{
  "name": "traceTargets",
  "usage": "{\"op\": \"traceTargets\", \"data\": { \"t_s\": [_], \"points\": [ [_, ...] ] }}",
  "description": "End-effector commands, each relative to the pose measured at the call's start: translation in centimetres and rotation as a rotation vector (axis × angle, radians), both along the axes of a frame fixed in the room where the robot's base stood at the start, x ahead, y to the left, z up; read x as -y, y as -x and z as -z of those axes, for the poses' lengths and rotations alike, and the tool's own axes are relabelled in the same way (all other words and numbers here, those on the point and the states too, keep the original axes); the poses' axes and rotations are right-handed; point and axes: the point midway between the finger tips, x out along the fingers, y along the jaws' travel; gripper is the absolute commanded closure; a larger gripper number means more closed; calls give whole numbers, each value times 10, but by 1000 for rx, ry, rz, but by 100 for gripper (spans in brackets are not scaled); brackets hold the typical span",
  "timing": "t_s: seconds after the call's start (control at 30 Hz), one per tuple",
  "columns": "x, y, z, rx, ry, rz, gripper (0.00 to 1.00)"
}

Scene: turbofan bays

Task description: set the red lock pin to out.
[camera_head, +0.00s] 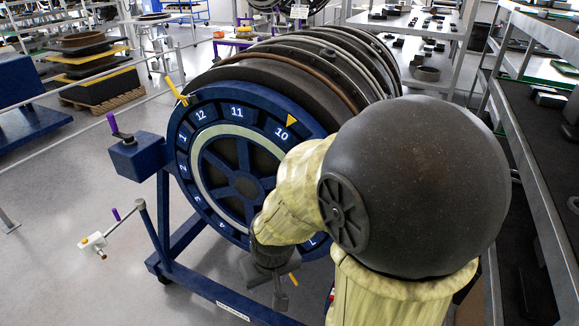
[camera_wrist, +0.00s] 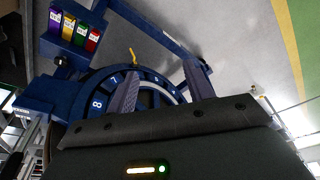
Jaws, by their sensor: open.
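I cannot make out the red lock pin for certain. A small red sliver (camera_head: 331,295) shows in the head view, low beside my arm, mostly hidden. The blue numbered wheel (camera_head: 237,113) fronts the dark ribbed engine barrel (camera_head: 330,52), with a yellow pointer at 10. My gripper (camera_head: 279,293) hangs low in front of the wheel's lower part. In the wrist view my gripper (camera_wrist: 162,70) is open, its two fingers apart with nothing between them. The wheel (camera_wrist: 97,103) shows behind them, and a yellow handle (camera_wrist: 132,55) lies beyond.
Purple, yellow, green and red labelled blocks (camera_wrist: 80,31) sit in a row on the blue stand in the wrist view. A purple-handled crank box (camera_head: 137,152) is left of the wheel. Shelving (camera_head: 540,150) lines the right. Open floor (camera_head: 70,230) lies left.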

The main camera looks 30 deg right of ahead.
Motion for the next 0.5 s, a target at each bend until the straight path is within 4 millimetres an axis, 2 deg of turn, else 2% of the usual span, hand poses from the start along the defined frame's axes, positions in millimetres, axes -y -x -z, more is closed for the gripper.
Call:
{"op": "traceTargets", "data": {
  "t_s": [0.17,0.33,0.5],
  "points": [
    [-8,-24,1,59,-36,51,42],
    [-20,-79,4,215,-84,198,42],
    [-13,-134,8,416,-56,393,42]
  ]
}}
